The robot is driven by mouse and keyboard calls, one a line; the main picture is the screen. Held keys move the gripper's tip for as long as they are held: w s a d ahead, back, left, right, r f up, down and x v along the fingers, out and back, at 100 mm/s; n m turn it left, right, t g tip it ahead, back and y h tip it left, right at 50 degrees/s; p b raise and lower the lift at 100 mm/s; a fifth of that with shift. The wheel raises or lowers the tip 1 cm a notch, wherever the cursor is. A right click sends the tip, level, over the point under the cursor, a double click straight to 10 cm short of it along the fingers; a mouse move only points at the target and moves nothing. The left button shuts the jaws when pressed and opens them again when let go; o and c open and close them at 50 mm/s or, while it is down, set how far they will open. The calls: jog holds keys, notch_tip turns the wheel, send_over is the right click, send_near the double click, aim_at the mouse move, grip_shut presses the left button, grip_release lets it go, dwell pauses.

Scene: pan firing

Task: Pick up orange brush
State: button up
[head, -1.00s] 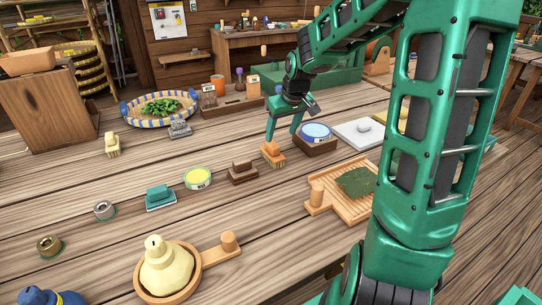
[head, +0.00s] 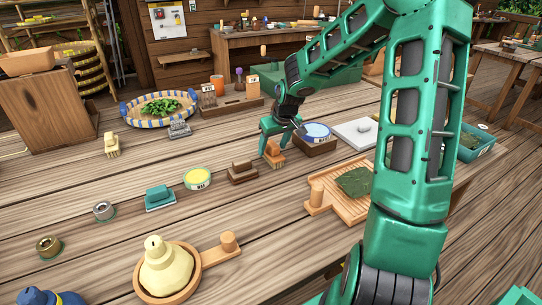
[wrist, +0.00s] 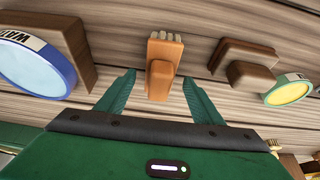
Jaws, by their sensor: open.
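The orange brush (head: 273,157) stands on the wooden table (head: 100,240) in the middle of the head view, bristles toward the front. My gripper (head: 281,141) is at the brush, reaching down from behind it. In the wrist view the orange brush (wrist: 163,65) lies ahead of and partly between the two green fingers of my gripper (wrist: 158,92). The fingers are open, with a gap on both sides of the brush. I cannot tell how far the fingertips are above the table.
A brown block with a blue-rimmed round container (head: 316,132) stands close right of the brush. A brown brush (head: 242,173) and a yellow-topped tin (head: 198,179) are to its left. A wooden board with green clay (head: 354,182) lies at front right.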

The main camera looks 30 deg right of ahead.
aim_at(270, 142)
jog(key=shift+x, duration=1)
grip_shut()
jog(key=shift+r, duration=0.25)
notch_tip(270, 142, up, 4)
jog(key=shift+w+a+r, duration=0.1)
jog(key=shift+r, duration=0.05)
jog(key=a+r, duration=0.6)
jog(key=a, duration=0.5)
jog(key=shift+s+a+r, duration=0.2)
jog(key=shift+s, duration=0.25)
